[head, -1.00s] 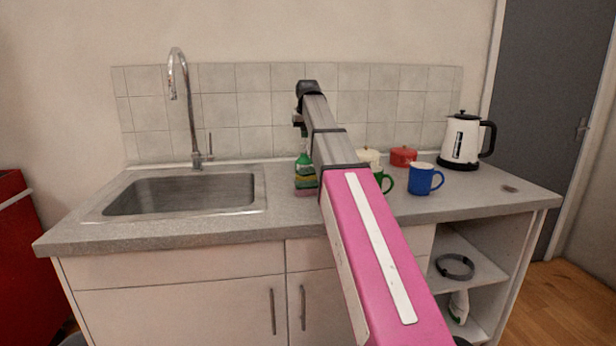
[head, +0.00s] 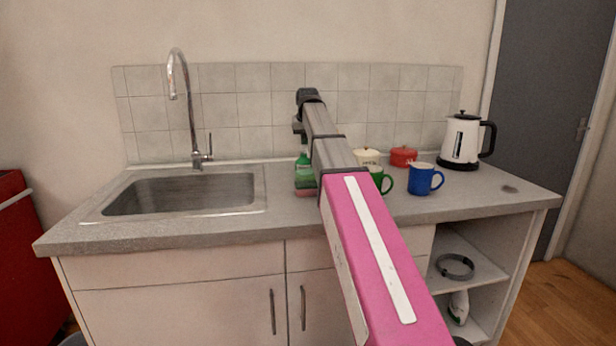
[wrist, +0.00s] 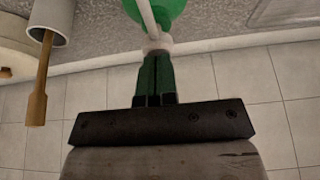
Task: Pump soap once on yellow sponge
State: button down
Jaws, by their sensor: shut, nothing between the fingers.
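The green soap bottle (head: 303,160) stands upright on the counter, right of the sink, partly hidden by my arm in the head view. In the wrist view its green body (wrist: 166,8) and white pump top (wrist: 157,42) show at the top middle. My gripper (wrist: 155,58) is shut and empty, its fingertips at the pump top; I cannot tell whether they press it. Small stacked sponges (head: 305,182) lie in front of the bottle in the head view, green above and pinkish below. A yellow layer is hard to make out now.
The sink (head: 180,195) and faucet (head: 190,110) are at the left. A green mug (head: 381,180), blue mug (head: 424,180), red pot (head: 403,156) and kettle (head: 463,140) stand right of my arm. A white holder with a wooden handle (wrist: 40,85) shows in the wrist view.

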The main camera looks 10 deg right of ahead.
jog(key=shift+f, duration=0.2)
jog(key=shift+r, duration=1.55)
notch_tip(320, 180, up, 6)
dwell(0.6)
